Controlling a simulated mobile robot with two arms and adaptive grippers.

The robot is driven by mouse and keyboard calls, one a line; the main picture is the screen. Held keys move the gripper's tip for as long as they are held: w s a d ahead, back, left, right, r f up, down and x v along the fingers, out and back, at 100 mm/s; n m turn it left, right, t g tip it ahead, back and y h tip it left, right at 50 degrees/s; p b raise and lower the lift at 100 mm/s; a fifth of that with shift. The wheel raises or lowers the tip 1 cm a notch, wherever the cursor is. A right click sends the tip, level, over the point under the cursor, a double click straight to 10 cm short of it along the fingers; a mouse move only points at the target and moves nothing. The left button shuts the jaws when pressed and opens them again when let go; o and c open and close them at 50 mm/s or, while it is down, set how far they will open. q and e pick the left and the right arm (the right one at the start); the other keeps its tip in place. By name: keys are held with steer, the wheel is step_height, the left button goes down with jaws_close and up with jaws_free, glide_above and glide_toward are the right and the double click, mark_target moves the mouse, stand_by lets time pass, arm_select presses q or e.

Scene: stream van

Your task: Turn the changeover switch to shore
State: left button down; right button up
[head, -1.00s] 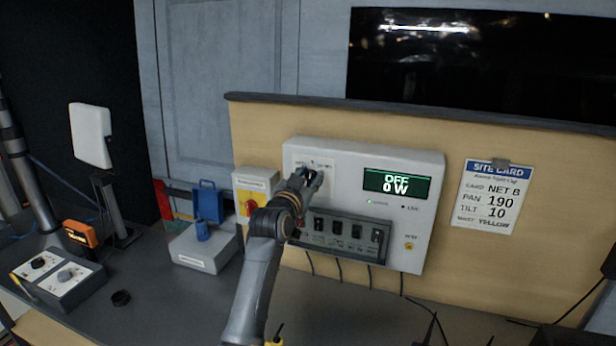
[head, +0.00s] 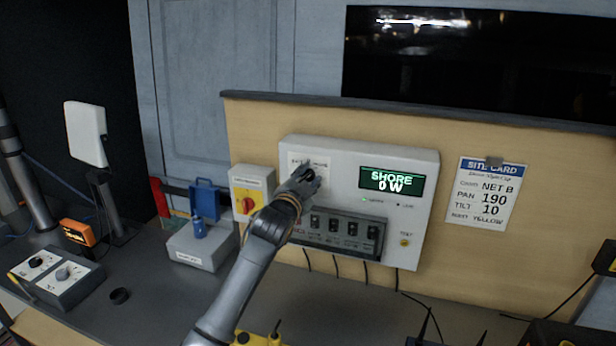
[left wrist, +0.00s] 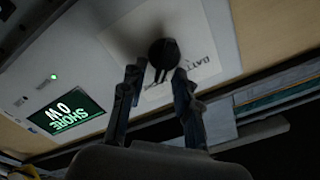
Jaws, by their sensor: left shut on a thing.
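The changeover switch is a black knob on a pale label plate (head: 318,164) at the upper left of the white power panel (head: 410,232). In the left wrist view the black knob (left wrist: 163,54) sits between the two fingertips. My left gripper (head: 308,176) is shut on the knob and covers most of it in the head view. The green display (head: 392,181) on the panel reads SHORE and 0 W; it also shows in the left wrist view (left wrist: 66,108). My right gripper is not in view.
A row of black breakers (head: 334,226) lies just below my gripper. A site card (head: 485,194) hangs at right. Dark cables and small items lie on the desk below.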

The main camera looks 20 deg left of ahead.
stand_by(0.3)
arm_select(q)
steer(key=c, duration=1)
jaws_free()
steer(key=s, duration=1.2)
steer(key=shift+a, duration=0.2)
